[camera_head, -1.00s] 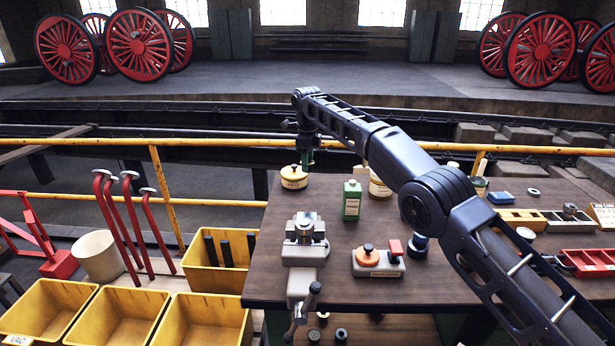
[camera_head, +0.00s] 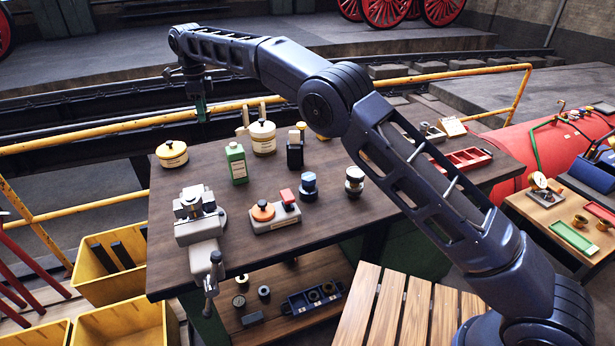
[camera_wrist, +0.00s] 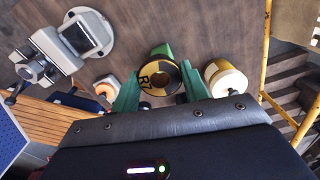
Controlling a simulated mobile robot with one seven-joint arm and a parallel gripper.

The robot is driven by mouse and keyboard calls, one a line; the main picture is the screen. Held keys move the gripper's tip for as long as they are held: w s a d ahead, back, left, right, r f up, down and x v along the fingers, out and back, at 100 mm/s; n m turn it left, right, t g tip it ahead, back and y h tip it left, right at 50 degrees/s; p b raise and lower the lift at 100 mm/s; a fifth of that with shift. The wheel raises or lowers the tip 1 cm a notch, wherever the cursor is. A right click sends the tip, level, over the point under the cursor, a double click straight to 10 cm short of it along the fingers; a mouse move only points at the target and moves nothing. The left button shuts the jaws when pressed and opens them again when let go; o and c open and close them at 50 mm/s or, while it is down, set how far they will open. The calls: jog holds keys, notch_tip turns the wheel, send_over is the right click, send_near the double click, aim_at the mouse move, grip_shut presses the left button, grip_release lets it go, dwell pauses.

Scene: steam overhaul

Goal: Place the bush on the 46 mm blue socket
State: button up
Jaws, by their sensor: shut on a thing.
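In the wrist view, the green fingers of my gripper (camera_wrist: 160,76) are closed on a ring-shaped bush (camera_wrist: 175,80) with a yellow and black face marked "R7". The bush cannot be made out in the head view.
A yellow railing (camera_head: 110,127) runs behind.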

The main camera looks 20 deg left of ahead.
jog(key=w+d+r, duration=0.3)
jog(key=w+d, duration=0.1)
jog(key=d, duration=0.3)
jog(key=n, duration=0.2)
send_over(309, 176)
notch_tip(309, 176, down, 19)
jog(key=shift+s+r, duration=0.1)
dwell(0.3)
jog(key=o, duration=1.1)
jog(key=shift+o, duration=0.3)
notch_tip(309, 176, up, 12)
